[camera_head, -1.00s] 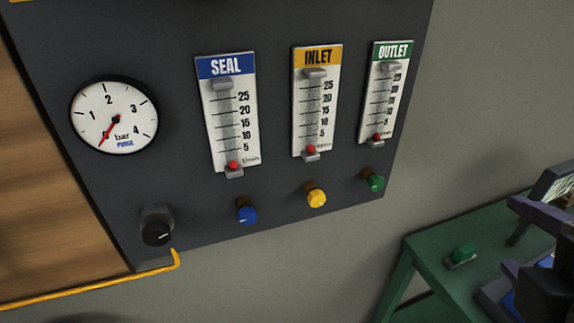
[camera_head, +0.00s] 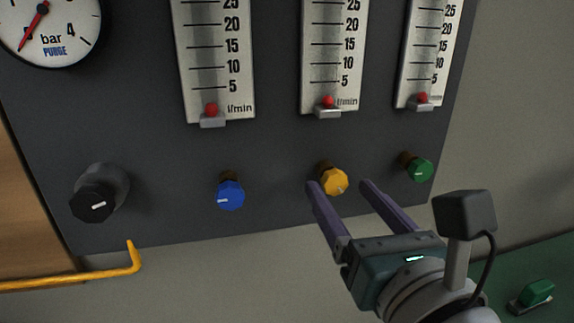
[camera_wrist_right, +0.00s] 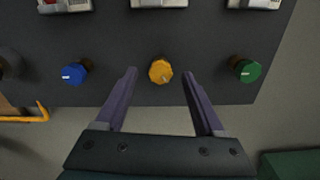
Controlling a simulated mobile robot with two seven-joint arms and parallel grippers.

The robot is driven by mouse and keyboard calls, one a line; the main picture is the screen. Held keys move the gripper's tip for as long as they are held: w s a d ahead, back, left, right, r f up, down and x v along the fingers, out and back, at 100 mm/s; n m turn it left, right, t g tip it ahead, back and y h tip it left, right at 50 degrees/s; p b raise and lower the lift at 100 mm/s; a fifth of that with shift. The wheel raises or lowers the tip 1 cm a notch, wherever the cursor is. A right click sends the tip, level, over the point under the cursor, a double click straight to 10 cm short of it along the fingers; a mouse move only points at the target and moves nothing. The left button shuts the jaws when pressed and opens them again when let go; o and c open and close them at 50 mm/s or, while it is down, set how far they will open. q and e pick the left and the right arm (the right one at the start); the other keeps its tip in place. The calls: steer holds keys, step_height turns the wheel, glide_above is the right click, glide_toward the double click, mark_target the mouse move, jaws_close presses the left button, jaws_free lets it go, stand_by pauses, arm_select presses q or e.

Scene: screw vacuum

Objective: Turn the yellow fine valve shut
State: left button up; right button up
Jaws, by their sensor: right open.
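The yellow fine valve (camera_head: 334,181) is a small faceted knob with a pale mark, low on the dark panel, below the middle flow tube (camera_head: 331,60). The tube's red float (camera_head: 328,101) sits at the bottom, below the 5 mark. My right gripper (camera_head: 340,185) is open and empty, its two purple fingers pointing toward the panel on either side of the yellow knob in the picture. In the right wrist view the yellow knob (camera_wrist_right: 160,71) shows between the fingertips (camera_wrist_right: 159,72), with gaps on both sides. No contact shows. My left gripper is not in view.
A blue knob (camera_head: 230,194) and a black knob (camera_head: 95,200) are to the left, and a green knob (camera_head: 418,168) is close on the right. A yellow pipe (camera_head: 70,277) runs below the panel at left. A green table (camera_head: 545,262) stands at lower right.

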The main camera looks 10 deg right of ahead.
mark_target(337, 184)
steer(key=shift+w, duration=1.9)
jaws_close()
